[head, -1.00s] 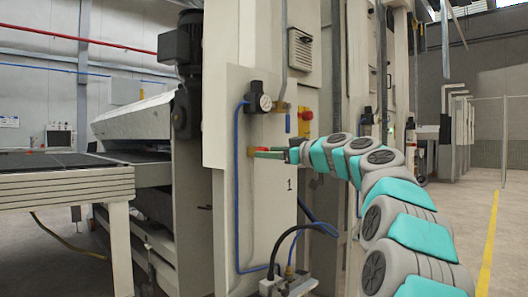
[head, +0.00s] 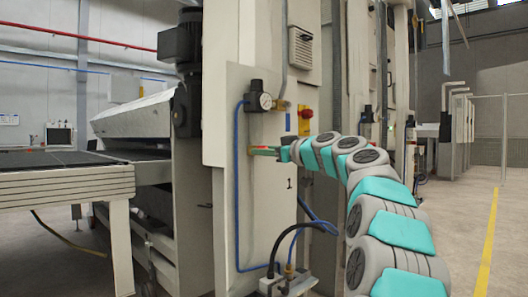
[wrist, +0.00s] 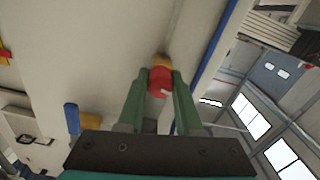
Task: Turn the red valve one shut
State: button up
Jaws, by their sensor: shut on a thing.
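The red valve (wrist: 160,82) sits on a brass fitting (wrist: 161,61) on the machine panel, between the two green fingers of my gripper (wrist: 159,88) in the wrist view. My gripper is shut on it, one finger on each side. In the head view my gripper (head: 265,151) reaches the panel from the right, below the pressure gauge. The red valve is mostly hidden by the fingers there, with only a little red showing. The exact angle of its handle cannot be told.
A pressure gauge (head: 265,101) with a regulator is above the valve. A blue hose (head: 237,190) runs down to its left. A blue lever (wrist: 72,118) and a red-and-yellow switch (head: 306,115) are nearby. A conveyor table (head: 68,185) stands at left; floor at right is open.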

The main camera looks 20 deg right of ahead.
grip_shut()
jog(key=shift+m, duration=0.7)
jog(key=o, duration=0.8)
grip_release()
jog(key=shift+s, duration=0.1)
jog(key=shift+b+v, duration=0.7)
jog(key=shift+v, duration=3.1)
